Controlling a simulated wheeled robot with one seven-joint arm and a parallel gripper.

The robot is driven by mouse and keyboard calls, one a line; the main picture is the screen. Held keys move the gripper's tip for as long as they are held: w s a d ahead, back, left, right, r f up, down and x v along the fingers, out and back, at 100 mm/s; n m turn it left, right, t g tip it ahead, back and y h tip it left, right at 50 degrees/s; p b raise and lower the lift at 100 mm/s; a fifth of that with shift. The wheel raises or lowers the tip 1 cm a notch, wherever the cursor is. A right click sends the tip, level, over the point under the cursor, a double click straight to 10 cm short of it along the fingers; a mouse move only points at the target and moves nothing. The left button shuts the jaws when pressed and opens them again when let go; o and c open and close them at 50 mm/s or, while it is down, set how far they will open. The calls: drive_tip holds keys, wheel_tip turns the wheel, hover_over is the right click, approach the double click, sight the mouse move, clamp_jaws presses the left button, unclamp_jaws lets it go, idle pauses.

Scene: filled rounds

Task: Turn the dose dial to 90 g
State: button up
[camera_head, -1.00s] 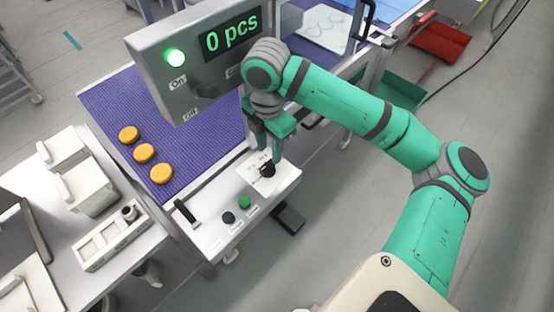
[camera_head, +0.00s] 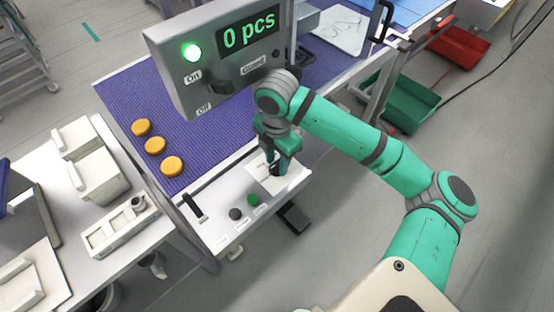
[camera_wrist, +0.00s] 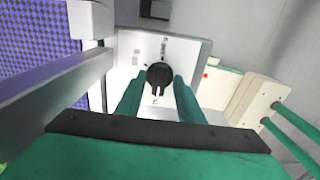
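The dose dial (camera_wrist: 159,75) is a round black knob with a pointer-like grip, set on a white marked plate (camera_wrist: 181,52) on the front panel. In the wrist view it sits between the tips of my two green fingers. My gripper (camera_wrist: 159,88) is open, with one finger on each side of the knob; I cannot tell whether they touch it. In the head view my gripper (camera_head: 277,165) points down at the plate and its fingers largely hide the dial. The scale marks are too small to read.
The panel also holds a black button (camera_head: 235,214), a green button (camera_head: 253,200) and a black lever (camera_head: 194,207). A grey display box (camera_head: 232,70) reads "0 pcs" with a green lamp lit. Several orange rounds (camera_head: 155,145) lie on the purple belt (camera_head: 125,96).

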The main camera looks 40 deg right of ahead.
clamp_jaws()
drive_tip(key=shift+m, duration=0.3)
drive_tip(key=m, duration=0.9)
drive_tip(key=shift+w+m, duration=0.1)
drive_tip(key=shift+m, duration=0.3)
drive_tip(key=m, duration=0.6)
drive_tip(key=shift+m, duration=0.3)
drive_tip(key=m, duration=0.6)
drive_tip(key=shift+r+m, duration=0.1)
drive_tip(key=shift+m, duration=0.3)
